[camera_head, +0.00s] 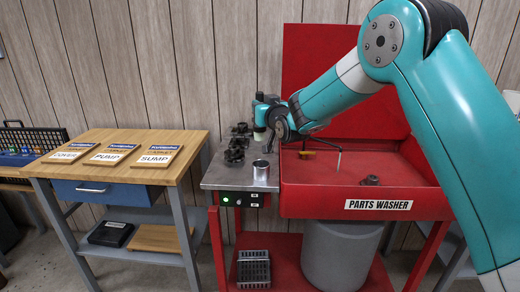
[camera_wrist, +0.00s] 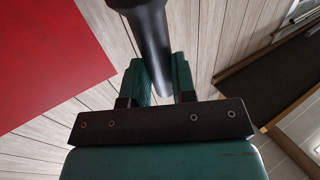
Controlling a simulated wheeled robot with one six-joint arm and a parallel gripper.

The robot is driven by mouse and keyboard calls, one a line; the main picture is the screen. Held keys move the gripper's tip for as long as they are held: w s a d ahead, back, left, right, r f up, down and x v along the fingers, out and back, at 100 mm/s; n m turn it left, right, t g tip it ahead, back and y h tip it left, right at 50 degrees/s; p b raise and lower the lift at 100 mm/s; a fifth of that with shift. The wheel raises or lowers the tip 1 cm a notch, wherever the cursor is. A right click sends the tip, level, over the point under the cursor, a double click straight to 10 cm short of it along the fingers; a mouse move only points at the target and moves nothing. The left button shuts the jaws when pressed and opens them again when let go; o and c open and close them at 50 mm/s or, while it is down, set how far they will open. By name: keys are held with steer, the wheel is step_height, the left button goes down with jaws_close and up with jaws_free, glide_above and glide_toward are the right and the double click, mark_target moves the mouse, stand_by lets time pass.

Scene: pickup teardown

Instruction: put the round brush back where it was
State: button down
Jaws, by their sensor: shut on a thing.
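My gripper (camera_wrist: 160,80) is shut on a thick dark cylinder, seemingly the handle of the round brush (camera_wrist: 152,35), which runs up out of the top of the wrist view. Its bristles do not show there. In the head view my gripper (camera_head: 262,112) is above the grey side shelf at the left of the red parts washer; my wrist hides much of what it holds. A metal cup (camera_head: 261,173) stands at the front of that shelf, below my gripper. Its inside cannot be made out.
Dark metal parts (camera_head: 236,150) stand at the shelf's left. The red washer basin (camera_head: 350,203) holds an orange-brown item (camera_head: 307,154), a thin pale spout (camera_head: 338,160) and a dark part (camera_head: 370,180). A wooden bench (camera_head: 120,172) with gasket boards stands left, across a gap.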

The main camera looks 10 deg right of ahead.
mark_target(263, 135)
steer(key=f, duration=0.4)
steer(key=f+p, duration=0.1)
steer(key=f, duration=0.4)
steer(key=shift+d, duration=0.2)
steer(key=shift+s+f+p, duration=0.2)
steer(key=shift+f+p, duration=0.2)
steer(key=shift+f, duration=1.75)
steer(key=c, duration=1.3)
jaws_free()
steer(key=shift+f, duration=0.1)
steer(key=o, duration=0.4)
steer(key=shift+w+f, duration=0.1)
steer(key=shift+w, duration=0.05)
steer(key=shift+c, duration=0.2)
steer(key=shift+r, duration=0.25)
